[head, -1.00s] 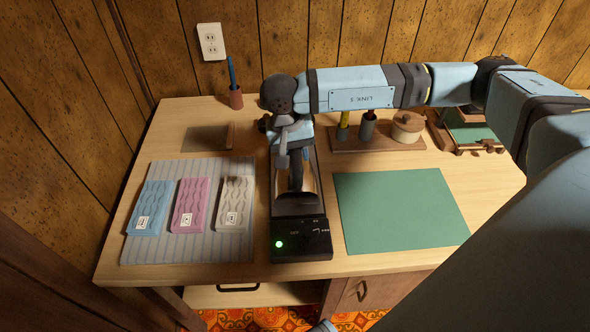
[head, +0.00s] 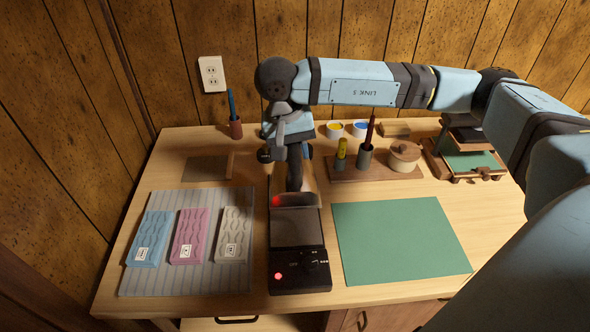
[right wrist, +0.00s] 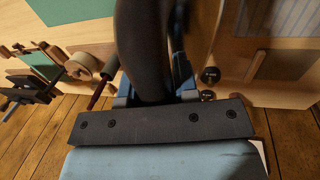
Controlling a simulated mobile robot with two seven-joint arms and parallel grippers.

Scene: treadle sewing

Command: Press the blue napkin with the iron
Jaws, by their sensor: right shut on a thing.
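The blue napkin (head: 151,232) lies wrinkled at the left of a striped grey mat (head: 246,282), with a white label on its near end. My right gripper (head: 287,142) is shut on the dark handle of the iron (head: 295,172), above the far end of the iron's black stand (head: 298,270). The stand's plate is bare in front, and a red lamp is lit on its panel. A second red light glows near the iron's heel. In the right wrist view the dark handle (right wrist: 143,50) rises from the jaws. The iron's soleplate is hidden. My left gripper is out of view.
A pink napkin (head: 190,234) and a beige napkin (head: 233,232) lie right of the blue one. A green mat (head: 400,240) is right of the stand. A wooden tray (head: 345,172) with pots stands behind it. A pen cup (head: 235,129) stands at the back left.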

